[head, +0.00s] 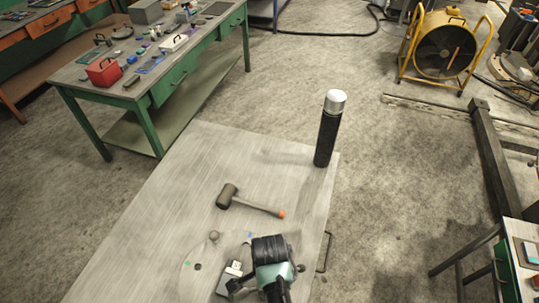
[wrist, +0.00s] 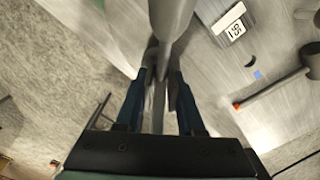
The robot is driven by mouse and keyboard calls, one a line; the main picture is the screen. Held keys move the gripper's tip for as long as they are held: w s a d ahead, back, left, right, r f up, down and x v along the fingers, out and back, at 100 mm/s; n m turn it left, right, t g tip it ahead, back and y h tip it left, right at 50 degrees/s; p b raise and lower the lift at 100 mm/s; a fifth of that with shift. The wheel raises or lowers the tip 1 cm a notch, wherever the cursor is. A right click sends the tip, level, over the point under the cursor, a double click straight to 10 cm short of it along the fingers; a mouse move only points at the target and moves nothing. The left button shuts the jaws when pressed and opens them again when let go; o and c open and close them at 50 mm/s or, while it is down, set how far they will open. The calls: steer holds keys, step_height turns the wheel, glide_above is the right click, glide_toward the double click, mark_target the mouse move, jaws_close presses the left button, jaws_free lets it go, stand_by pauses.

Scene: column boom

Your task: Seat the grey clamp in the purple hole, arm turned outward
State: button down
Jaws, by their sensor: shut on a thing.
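My gripper (wrist: 161,72) is shut on the grey clamp (wrist: 172,16). The clamp's rounded grey body shows at the top of the wrist view, and a thin grey part runs between the fingers. In the head view my wrist hides most of it. Below it lies the tabletop plate. On it are a dark hole (wrist: 250,61) and a small blue mark (wrist: 258,75), right of the clamp in the wrist view. In the head view the blue mark (head: 249,236) and a green mark (head: 198,266) show. I cannot make out a purple mark.
A mallet (head: 250,203) lies beyond the plate on the pale table (head: 150,245). A dark flask (head: 327,138) with a silver cap stands at its far right corner. A white number label (wrist: 232,26) is close to the clamp. The table's left part is clear.

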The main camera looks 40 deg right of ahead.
steer(key=shift+f+b, duration=0.55)
steer(key=shift+f, duration=0.3)
steer(key=c, duration=0.8)
jaws_free()
steer(key=shift+r, duration=0.15)
steer(key=shift+r+p, duration=2.55)
steer(key=shift+p, duration=0.2)
steer(key=shift+r, duration=1.1)
steer(key=o, duration=0.6)
steer(key=shift+c, duration=0.2)
